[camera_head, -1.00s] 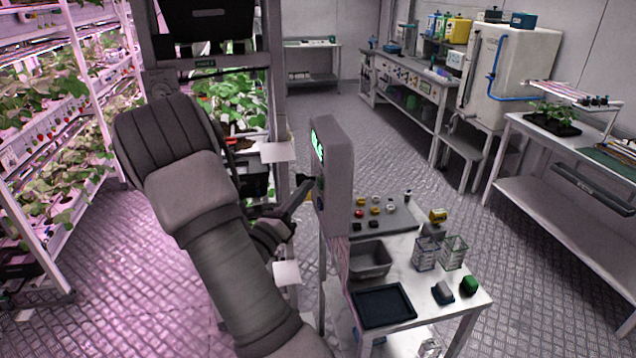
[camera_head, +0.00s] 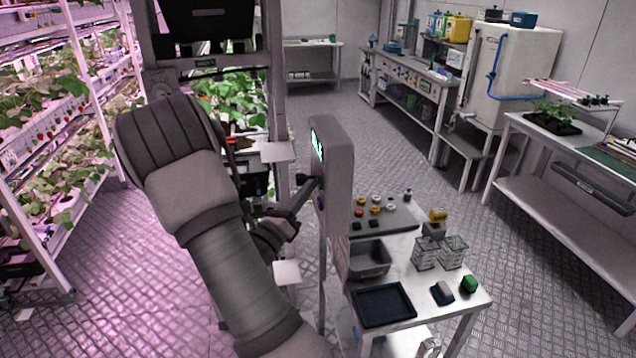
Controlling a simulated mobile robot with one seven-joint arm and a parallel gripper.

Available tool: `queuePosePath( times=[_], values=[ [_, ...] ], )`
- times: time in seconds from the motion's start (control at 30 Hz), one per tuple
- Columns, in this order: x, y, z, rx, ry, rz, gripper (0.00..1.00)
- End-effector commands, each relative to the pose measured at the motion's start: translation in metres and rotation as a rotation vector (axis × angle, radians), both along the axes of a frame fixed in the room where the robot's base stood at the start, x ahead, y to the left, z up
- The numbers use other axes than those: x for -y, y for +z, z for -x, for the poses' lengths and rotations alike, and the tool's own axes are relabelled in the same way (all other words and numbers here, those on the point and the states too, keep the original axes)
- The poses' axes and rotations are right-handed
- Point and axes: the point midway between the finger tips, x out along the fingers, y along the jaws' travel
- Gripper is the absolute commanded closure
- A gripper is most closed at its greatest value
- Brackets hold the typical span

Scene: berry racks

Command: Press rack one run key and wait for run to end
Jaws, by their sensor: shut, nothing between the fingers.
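A grey control box (camera_head: 338,180) stands upright at the middle of the head view, seen nearly edge-on. Its lit green display (camera_head: 317,146) faces left, toward my arm. My gripper (camera_head: 312,186) is shut and empty, with its tip at the box's left face, below the display. I cannot tell whether the tip touches a key. The keys are mostly hidden by the steep angle; a small blue spot (camera_head: 321,206) shows low on the face. The rack with green plants (camera_head: 232,110) stands behind my arm and is partly hidden by it.
A small white table (camera_head: 405,262) beside the box holds a grey bin (camera_head: 369,258), a black tray (camera_head: 384,305), clear baskets (camera_head: 453,251) and small coloured items. Planted shelves (camera_head: 60,150) line the left. A bench (camera_head: 560,165) stands at right. The floor between is clear.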

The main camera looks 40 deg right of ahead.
Motion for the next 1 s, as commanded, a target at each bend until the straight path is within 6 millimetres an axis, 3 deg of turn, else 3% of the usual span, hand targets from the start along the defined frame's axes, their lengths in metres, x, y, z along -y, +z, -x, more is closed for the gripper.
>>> queuePosePath(
  times=[0.57, 1.0],
  values=[
    [0.003, 0.000, 0.002, 0.000, -0.001, 0.000, 1.00],
    [-0.013, 0.000, -0.008, 0.001, 0.001, -0.001, 1.00]
  ],
)
